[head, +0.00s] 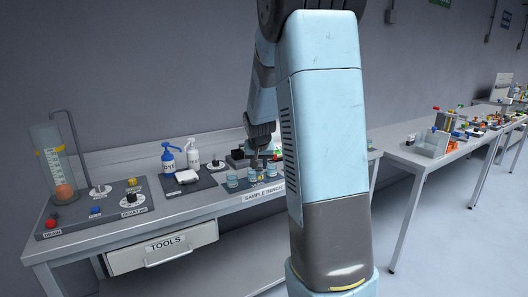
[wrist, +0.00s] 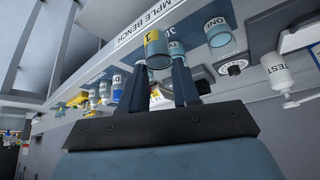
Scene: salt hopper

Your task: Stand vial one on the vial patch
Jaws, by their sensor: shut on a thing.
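In the head view my gripper (head: 257,160) is small and reaches down over the sample bench, at a group of similar vials. Another blue vial (wrist: 220,37) stands to the right in the wrist view, and one vial (head: 232,180) shows at the left of the group in the head view. I cannot make out the vial patch. Whether vial one touches the bench is unclear.
A tall clear cylinder (head: 52,165) with an orange bottom and a control panel (head: 95,214) are at the far left. A second table (head: 425,158) with small coloured objects stands right.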

